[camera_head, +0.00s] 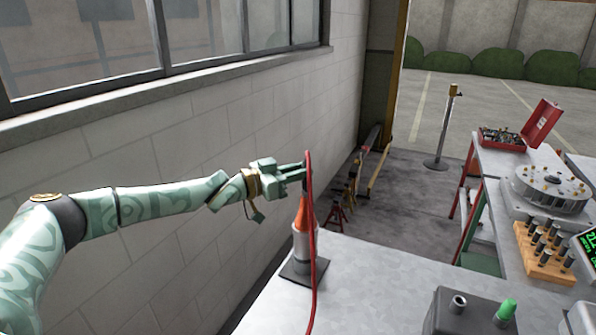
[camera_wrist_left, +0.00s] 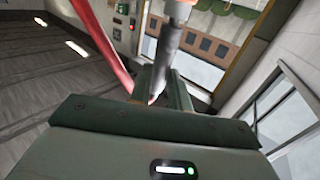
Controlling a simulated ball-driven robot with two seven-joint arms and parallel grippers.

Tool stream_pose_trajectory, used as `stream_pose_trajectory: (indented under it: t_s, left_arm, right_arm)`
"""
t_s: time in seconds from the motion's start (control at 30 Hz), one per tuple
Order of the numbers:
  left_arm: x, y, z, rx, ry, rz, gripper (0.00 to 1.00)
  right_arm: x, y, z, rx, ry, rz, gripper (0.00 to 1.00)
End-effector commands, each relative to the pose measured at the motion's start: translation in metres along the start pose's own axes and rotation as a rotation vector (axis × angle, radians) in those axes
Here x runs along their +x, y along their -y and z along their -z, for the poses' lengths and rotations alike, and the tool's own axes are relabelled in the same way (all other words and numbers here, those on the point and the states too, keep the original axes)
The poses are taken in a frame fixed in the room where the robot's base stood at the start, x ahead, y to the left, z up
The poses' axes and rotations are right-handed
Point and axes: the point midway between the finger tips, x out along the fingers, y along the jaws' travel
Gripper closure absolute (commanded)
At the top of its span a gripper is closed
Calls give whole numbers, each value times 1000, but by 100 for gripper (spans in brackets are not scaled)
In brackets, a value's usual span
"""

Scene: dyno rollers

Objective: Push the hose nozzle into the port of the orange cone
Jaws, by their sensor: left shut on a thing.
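The orange cone (camera_head: 304,240) stands upright on a dark square base at the left end of the grey table, with a pale band around it. My left gripper (camera_head: 303,172) is just above the cone's top, shut on the hose nozzle. In the left wrist view, the dark grey nozzle (camera_wrist_left: 168,48) sits between the fingers of this gripper (camera_wrist_left: 165,92). The red hose (camera_head: 313,260) arches over by the fingertips and hangs down in front of the cone; it also shows in the wrist view (camera_wrist_left: 101,38). The port is hidden; I cannot tell whether the nozzle touches it. My right gripper is out of view.
A block wall with a window runs close along the left. Right on the benches are a grey box with a green knob (camera_head: 506,309), a wooden peg block (camera_head: 543,257), a round metal fixture (camera_head: 550,188) and a red toolbox (camera_head: 503,139). The table's middle is clear.

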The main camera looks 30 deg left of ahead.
Motion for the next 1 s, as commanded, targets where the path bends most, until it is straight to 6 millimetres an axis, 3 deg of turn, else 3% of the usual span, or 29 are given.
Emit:
stream_pose_trajectory:
  t_s: [0.43,0.47,0.53,0.83,1.0]
  left_arm:
    - [0,0,-7,0,0,0,100]
    - [0,0,-7,0,0,0,76]
    - [0,0,-6,0,-1,0,56]
    - [-1,0,-6,0,0,0,56]
    - [-21,1,-7,0,2,2,56]
  right_arm:
    - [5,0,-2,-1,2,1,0]
    - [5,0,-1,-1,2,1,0]
    - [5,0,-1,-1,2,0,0]
    - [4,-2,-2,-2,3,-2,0]
    - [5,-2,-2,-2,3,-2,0]
